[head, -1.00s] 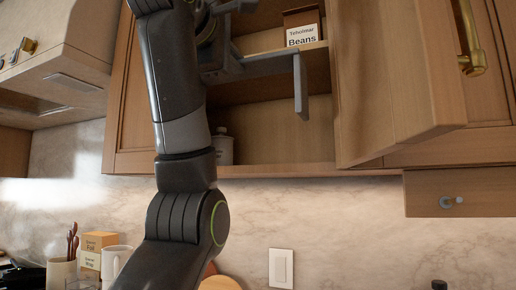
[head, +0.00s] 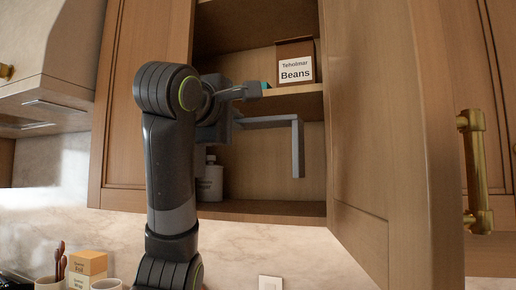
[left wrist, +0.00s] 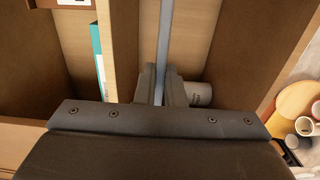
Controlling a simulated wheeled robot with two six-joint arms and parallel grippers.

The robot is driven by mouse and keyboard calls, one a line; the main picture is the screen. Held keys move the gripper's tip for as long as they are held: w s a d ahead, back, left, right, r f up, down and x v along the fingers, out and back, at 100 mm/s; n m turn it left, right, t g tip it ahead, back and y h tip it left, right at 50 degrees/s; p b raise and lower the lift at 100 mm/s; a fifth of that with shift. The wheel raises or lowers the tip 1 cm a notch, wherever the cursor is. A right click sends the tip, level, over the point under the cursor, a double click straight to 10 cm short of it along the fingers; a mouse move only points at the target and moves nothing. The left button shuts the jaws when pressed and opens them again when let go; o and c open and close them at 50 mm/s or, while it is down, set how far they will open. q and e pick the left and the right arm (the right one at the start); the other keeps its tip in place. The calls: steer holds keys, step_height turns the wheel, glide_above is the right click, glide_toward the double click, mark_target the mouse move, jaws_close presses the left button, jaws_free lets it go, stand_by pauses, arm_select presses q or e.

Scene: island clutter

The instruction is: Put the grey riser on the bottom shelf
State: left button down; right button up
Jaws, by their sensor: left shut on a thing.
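The grey riser (head: 297,150) is a thin flat top with a leg hanging down at its right end. It hangs level in the cabinet opening, below the middle shelf (head: 296,90) and above the bottom shelf (head: 270,209). My left gripper (head: 237,122) is shut on the riser's left part, which it hides along with any other leg. In the left wrist view, the fingers (left wrist: 162,90) pinch the riser (left wrist: 165,40), seen edge-on as a grey strip. My right gripper is not in view.
A beans box (head: 295,62) stands on the middle shelf above the riser. A white bottle (head: 210,182) stands at the left of the bottom shelf, behind my arm. The open door (head: 385,140) borders the right side. The bottom shelf's visible middle is clear.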

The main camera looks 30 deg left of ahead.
arm_select(q)
steer(key=p+x, duration=0.6)
steer(key=x, duration=0.6)
step_height(320, 180, down, 7)
steer(key=w+p, duration=0.1)
steer(key=p, duration=0.1)
steer(key=shift+a, duration=0.25)
steer(key=shift+w+d+f, duration=0.1)
steer(key=shift+w+f, duration=0.05)
steer(key=shift+f, duration=0.05)
steer(key=shift+f, duration=0.15)
steer(key=c, duration=1.5)
jaws_free()
